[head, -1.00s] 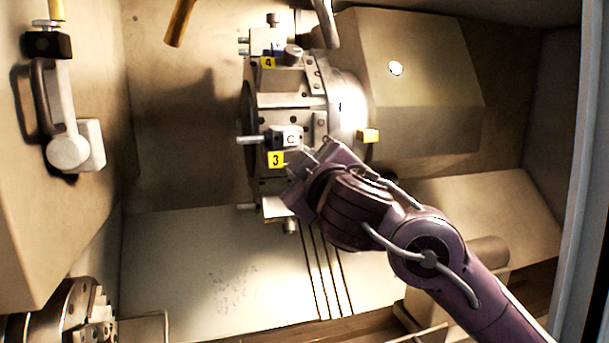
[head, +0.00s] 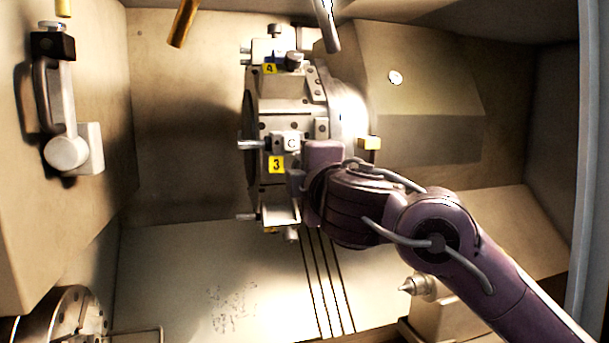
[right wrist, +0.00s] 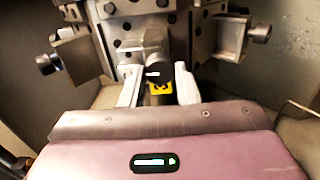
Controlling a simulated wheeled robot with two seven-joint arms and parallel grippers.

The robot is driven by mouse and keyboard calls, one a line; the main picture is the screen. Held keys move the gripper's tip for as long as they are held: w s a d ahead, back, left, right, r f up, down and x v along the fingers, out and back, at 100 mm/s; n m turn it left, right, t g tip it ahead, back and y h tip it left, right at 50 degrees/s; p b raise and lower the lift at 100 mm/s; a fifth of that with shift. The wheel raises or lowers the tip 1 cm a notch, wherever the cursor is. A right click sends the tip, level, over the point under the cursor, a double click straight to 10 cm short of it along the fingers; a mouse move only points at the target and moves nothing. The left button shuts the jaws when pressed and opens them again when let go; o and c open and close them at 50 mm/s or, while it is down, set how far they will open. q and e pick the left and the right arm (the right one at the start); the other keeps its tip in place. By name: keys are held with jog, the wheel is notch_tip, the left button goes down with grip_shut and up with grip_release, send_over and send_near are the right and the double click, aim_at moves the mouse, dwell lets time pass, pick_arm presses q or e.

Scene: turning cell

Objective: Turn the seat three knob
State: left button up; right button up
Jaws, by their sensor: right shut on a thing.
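The tool turret (head: 262,100) stands in the middle of the head view. Its yellow seat three label (head: 276,164) faces me, below a block marked C (head: 291,143). My right gripper (head: 300,182) is at the turret just right of that label, and its body hides the seat three knob in the head view. In the right wrist view the dark round knob (right wrist: 159,73) sits between the two pale fingers of my right gripper (right wrist: 158,86), which is shut on it. A small yellow patch shows just below the knob. My left gripper is in neither view.
A yellow seat four label (head: 269,69) and another knob (head: 294,61) are higher on the turret. A chuck (head: 68,318) is at lower left, a pointed tailstock centre (head: 410,285) at lower right. A brass rod (head: 183,22) and a grey nozzle (head: 326,24) hang above.

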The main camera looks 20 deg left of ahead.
dwell(0.4)
jog(key=o, duration=1)
jog(key=shift+c, duration=0.2)
jog(key=shift+s, duration=0.15)
jog(key=b+v, duration=0.1)
jog(key=v, duration=0.6)
jog(key=shift+s+d, duration=0.2)
jog(key=shift+d, duration=0.05)
jog(key=shift+f, duration=0.1)
